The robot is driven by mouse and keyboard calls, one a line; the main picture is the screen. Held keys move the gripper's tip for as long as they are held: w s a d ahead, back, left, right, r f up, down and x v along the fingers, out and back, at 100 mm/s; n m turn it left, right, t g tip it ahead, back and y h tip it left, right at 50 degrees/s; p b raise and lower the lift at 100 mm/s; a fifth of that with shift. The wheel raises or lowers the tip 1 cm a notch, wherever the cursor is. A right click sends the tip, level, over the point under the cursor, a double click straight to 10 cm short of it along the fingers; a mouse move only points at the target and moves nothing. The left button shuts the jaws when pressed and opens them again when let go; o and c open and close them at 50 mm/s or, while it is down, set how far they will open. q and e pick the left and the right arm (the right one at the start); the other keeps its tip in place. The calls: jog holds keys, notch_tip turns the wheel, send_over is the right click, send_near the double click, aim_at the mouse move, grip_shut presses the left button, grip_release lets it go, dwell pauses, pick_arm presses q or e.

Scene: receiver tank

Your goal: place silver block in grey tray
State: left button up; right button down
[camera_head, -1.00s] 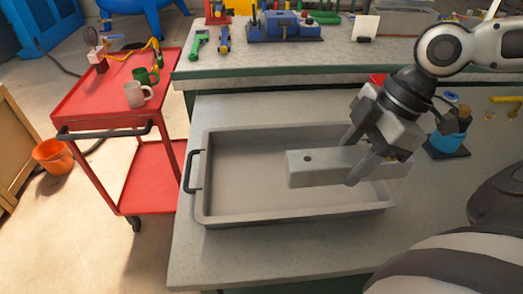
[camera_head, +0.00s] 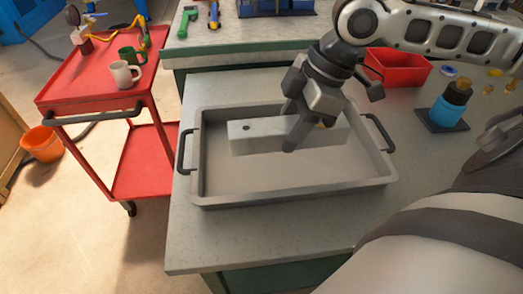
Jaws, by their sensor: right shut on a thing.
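The silver block (camera_head: 257,138) is a long grey bar with a small dark hole near its left end. It lies lengthwise across the picture, within the outline of the grey tray (camera_head: 290,195). My right gripper (camera_head: 296,135) is shut on the block right of its middle. I cannot tell whether the block touches the tray floor. The grey tray is shallow, with a dark handle at each end, and stands on the workbench. The gripper fingers hide part of the block. My left gripper is not in view.
A red bin (camera_head: 397,68) and a blue bottle-like item (camera_head: 450,105) on a dark base stand right of the tray. A red cart (camera_head: 85,85) with mugs is at the left. The bench (camera_head: 270,240) in front of the tray is clear.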

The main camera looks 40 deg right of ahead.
send_near(254, 167)
jog(key=shift+w+a+f, duration=0.25)
jog(key=shift+a+f, duration=0.3)
jog(key=shift+a, duration=0.15)
jog(key=shift+w+a+f, duration=0.2)
jog(key=shift+w+f, duration=0.15)
jog(key=shift+f, duration=0.15)
notch_tip(254, 167, down, 3)
jog(key=shift+w+f+b, duration=0.1)
jog(key=shift+f+b, duration=0.1)
jog(key=shift+b, duration=0.3)
jog(key=c, duration=0.8)
grip_release()
jog(key=shift+f, duration=0.1)
